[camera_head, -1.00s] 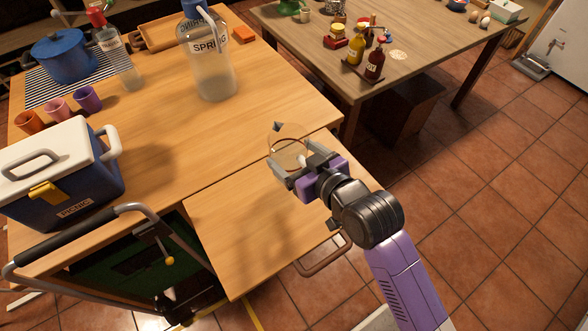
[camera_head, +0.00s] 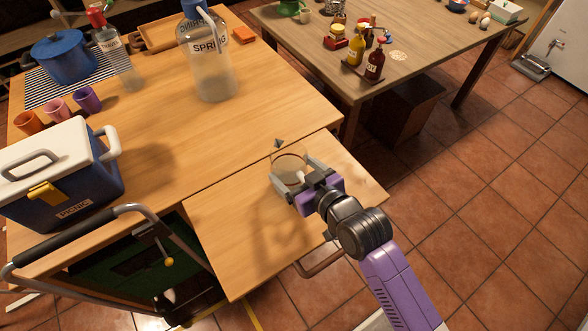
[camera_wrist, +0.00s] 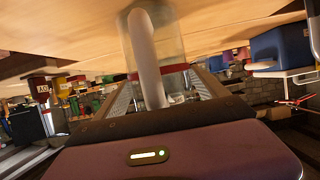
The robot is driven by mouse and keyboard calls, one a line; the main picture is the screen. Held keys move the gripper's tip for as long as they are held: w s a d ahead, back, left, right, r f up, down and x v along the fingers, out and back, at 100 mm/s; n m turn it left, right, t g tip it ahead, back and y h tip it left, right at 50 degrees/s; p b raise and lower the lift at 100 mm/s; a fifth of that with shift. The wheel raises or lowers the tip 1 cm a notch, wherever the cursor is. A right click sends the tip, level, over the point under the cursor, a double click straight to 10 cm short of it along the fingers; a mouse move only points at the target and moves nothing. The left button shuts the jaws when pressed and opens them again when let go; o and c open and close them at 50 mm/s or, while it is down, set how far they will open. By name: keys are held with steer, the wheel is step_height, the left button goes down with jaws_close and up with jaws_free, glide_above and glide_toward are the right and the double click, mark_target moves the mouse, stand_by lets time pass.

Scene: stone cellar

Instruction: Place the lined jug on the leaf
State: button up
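The lined jug (camera_head: 289,168) is clear glass with a reddish-brown line around it, over the far part of the leaf. In the wrist view the glass jug (camera_wrist: 172,40) shows its pale handle and red line, between the fingers. My gripper (camera_head: 300,178) has one finger on each side of the jug and appears closed on it. The leaf (camera_head: 240,235) is the light wooden panel at the table's near right side, and its top is bare. I cannot tell whether the jug's base touches it.
The main tabletop (camera_head: 170,155) adjoins the leaf. A blue and white cooler (camera_head: 65,175), a large SPRING bottle (camera_head: 207,70), cups (camera_head: 87,98) and a blue pot (camera_head: 65,57) stand on it. Another table (camera_head: 330,60) with bottles stands behind. Tiled floor is open at right.

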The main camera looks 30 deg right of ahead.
steer(key=o, duration=0.3)
steer(key=shift+r, duration=0.2)
steer(key=b+v, duration=0.1)
steer(key=v, duration=1.1)
steer(key=s+a+r, duration=0.1)
steer(key=s, duration=0.9)
steer(key=s+a+r+t, duration=0.1)
steer(key=s+a+r, duration=0.1)
steer(key=s, duration=0.8)
steer(key=shift+r, duration=0.3)
